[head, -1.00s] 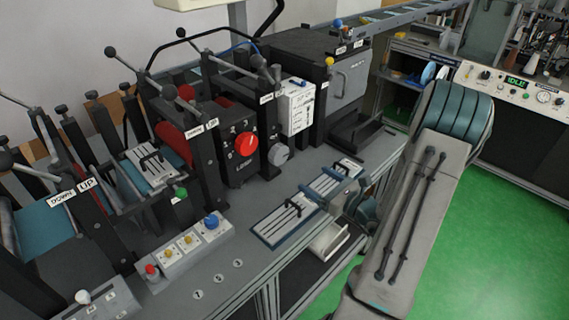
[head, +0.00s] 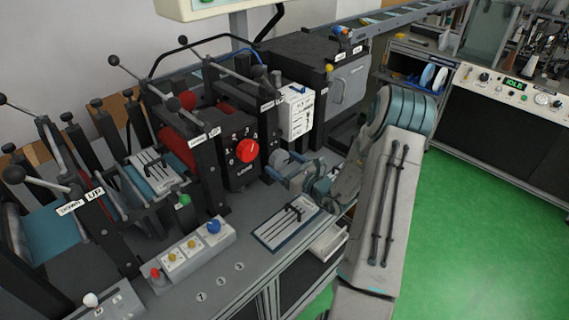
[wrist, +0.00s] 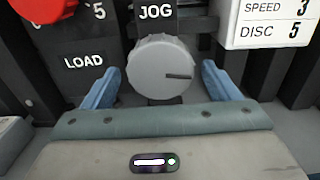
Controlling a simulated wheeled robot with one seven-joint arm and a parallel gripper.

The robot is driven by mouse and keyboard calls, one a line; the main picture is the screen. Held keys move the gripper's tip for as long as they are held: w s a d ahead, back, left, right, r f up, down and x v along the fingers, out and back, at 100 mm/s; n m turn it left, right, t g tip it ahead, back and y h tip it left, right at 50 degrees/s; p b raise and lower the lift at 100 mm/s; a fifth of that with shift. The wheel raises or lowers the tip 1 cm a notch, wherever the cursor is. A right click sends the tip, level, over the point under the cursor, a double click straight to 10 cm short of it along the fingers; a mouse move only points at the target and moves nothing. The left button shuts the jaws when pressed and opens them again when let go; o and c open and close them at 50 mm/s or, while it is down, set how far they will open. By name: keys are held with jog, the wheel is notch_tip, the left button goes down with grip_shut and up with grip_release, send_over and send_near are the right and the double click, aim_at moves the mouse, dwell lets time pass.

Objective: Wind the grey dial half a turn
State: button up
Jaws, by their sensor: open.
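The grey dial (wrist: 158,66) sits under a "JOG" label in the middle of the wrist view. Its dark pointer line points to the right. In the head view the dial (head: 279,160) shows partly, behind my gripper. My gripper (wrist: 160,85) is open, with one blue finger to the left of the dial and one to the right. Gaps show between the fingers and the dial's sides. In the head view my gripper (head: 275,172) is at the front of the black machine.
A red dial (head: 247,151) is left of the grey dial, beside a "LOAD" label. A white "SPEED 3, DISC 5" card (head: 297,112) is to the right. A plate with black handles (head: 287,222) and a button box (head: 190,248) stand on the bench in front.

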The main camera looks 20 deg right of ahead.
jog(key=c, duration=1)
jog(key=shift+o, duration=0.2)
jog(key=shift+m, duration=0.3)
jog(key=m+p, duration=0.1)
jog(key=m, duration=0.1)
jog(key=shift+m, duration=0.4)
jog(key=m+p, duration=0.2)
jog(key=m, duration=0.2)
jog(key=shift+s+r+m, duration=0.1)
jog(key=shift+m, duration=0.2)
jog(key=m+p, duration=0.3)
jog(key=m, duration=0.1)
jog(key=shift+a, duration=0.1)
jog(key=shift+m+p, duration=0.75)
jog(key=shift+m, duration=0.95)
jog(key=shift+m, duration=0.3)
